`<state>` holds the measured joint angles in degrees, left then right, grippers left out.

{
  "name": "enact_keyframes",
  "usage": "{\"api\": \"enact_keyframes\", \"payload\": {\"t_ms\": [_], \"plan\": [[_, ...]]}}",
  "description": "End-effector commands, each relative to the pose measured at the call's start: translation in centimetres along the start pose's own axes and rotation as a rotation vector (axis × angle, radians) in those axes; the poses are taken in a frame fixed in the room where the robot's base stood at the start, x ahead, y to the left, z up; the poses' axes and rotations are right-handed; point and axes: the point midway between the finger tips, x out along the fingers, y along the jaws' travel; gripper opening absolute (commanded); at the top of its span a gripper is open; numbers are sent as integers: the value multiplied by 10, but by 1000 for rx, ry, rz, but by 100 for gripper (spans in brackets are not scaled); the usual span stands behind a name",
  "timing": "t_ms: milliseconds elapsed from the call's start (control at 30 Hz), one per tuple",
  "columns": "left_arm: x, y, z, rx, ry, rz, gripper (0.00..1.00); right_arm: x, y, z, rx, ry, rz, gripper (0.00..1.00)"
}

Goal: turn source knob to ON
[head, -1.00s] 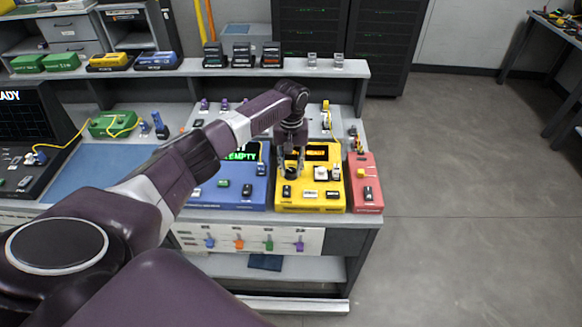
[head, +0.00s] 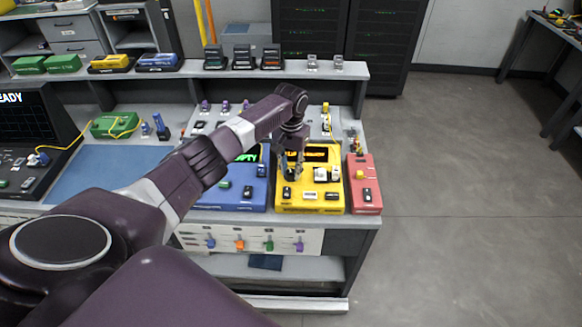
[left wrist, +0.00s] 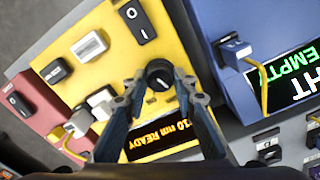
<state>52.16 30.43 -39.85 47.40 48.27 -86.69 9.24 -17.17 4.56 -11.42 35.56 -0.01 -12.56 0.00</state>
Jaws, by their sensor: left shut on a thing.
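The yellow source unit (head: 323,196) stands near the right end of the bench, with a lit amber display. Its round black knob (left wrist: 159,74) shows in the left wrist view, with a pale mark on its face. My left gripper (head: 289,172) reaches over the unit from the left. In the left wrist view the fingertips (left wrist: 161,80) lie on either side of the knob, shut on it. The display (left wrist: 155,140) there reads "10 nm READY", partly hidden by the fingers. A black rocker switch (left wrist: 134,20) is on the same panel. My right gripper is not in view.
A blue unit (head: 231,199) with a green-lit display stands left of the yellow one, and a red unit (head: 366,203) stands right. The floor (head: 460,200) at right is clear.

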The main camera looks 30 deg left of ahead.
Motion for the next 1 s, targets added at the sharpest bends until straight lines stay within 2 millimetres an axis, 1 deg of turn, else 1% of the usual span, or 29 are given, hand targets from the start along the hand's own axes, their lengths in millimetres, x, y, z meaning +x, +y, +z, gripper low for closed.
{"api": "enact_keyframes", "payload": {"t_ms": [100,400,800,1000], "plan": [[-1,0,0,111,-1,0,1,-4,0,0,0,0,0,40],[-1,0,0,395,1,0,1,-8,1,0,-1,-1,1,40],[-1,0,0,770,1,0,1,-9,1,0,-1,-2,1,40],[-1,0,-1,927,2,-1,1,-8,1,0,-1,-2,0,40]]}}
